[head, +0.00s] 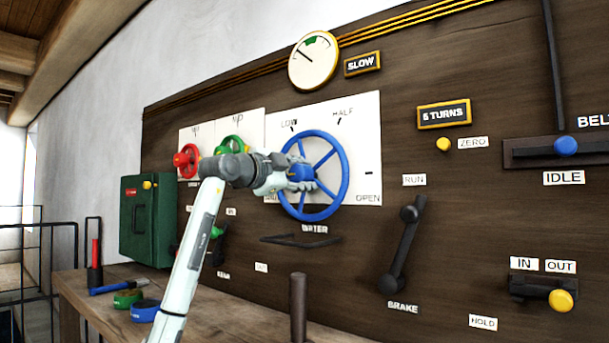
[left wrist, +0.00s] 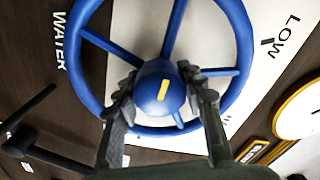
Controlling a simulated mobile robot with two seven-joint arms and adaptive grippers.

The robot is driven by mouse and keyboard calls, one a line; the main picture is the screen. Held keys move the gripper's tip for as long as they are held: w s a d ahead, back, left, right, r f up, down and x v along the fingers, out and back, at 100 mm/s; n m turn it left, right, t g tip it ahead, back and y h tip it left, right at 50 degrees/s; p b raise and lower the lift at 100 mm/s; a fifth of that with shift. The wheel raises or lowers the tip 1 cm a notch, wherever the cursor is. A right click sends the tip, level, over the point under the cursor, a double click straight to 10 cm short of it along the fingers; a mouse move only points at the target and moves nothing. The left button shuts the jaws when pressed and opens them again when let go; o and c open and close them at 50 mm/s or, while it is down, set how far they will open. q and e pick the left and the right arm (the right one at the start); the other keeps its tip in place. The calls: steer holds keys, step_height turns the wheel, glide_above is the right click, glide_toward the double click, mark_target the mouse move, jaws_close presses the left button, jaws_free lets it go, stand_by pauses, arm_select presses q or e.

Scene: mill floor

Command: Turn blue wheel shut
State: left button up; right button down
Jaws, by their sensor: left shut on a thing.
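The blue wheel (head: 345,175) is a spoked handwheel on a white dial plate (head: 368,130) on the dark wall panel. The plate reads LOW, HALF and OPEN; the label at its lower left is mostly hidden by my gripper. My left gripper (head: 302,178) is shut on the wheel's hub. In the left wrist view, its two fingers (left wrist: 167,88) lie on either side of the round blue hub (left wrist: 150,92), between the spokes. A yellow mark on the hub faces the wrist camera. My right gripper is not in view.
A red wheel (head: 186,158) and a green wheel (head: 231,145) are left of the blue one, partly behind my left arm. A black brake lever (head: 400,250) stands to the right. Below, a wooden bench (head: 85,293) holds blue and green items and an upright brown handle (head: 298,305).

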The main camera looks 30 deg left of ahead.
arm_select(q)
steer(key=o, duration=1.2)
steer(key=shift+c, duration=0.2)
steer(key=s, duration=1.2)
steer(key=shift+a, duration=0.4)
steer(key=shift+f, duration=0.1)
